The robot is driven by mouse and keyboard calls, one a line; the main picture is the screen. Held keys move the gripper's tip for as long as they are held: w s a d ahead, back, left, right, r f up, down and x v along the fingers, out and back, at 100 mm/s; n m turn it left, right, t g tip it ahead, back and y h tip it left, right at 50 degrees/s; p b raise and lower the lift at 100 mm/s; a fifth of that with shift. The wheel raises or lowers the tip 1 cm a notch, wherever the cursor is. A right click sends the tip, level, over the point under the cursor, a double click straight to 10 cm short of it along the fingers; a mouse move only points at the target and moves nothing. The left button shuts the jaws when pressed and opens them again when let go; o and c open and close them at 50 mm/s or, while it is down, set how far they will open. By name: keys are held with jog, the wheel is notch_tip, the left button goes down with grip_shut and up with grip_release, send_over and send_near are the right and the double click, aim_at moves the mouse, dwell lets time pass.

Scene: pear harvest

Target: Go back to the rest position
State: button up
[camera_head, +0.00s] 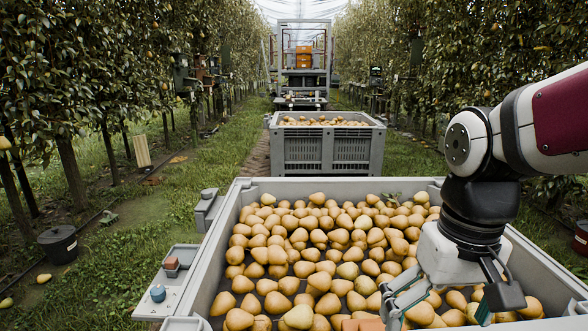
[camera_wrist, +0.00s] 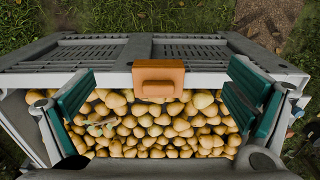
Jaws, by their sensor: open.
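My gripper (camera_head: 438,312) hangs over the near right part of a large grey crate (camera_head: 340,186) full of yellow-brown pears (camera_head: 320,235). Its fingers are spread apart with nothing between them that I can see. An orange block (camera_wrist: 158,78) sits on the crate rim between the fingers. My arm comes in from the right.
A second grey crate (camera_head: 305,152) of pears stands behind, with a wheeled machine (camera_head: 303,60) beyond it. Tree rows line both sides. A tray (camera_head: 170,285) with small items is fixed at the crate's left. A black bucket (camera_head: 59,244) stands on the grass at left.

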jog(key=s+r, duration=0.1)
jog(key=s, duration=1.5)
notch_tip(320, 180, up, 27)
jog(key=t+p, duration=0.4)
jog(key=p, duration=2.1)
jog(key=shift+w+d+f, duration=0.2)
jog(key=shift+d, duration=0.05)
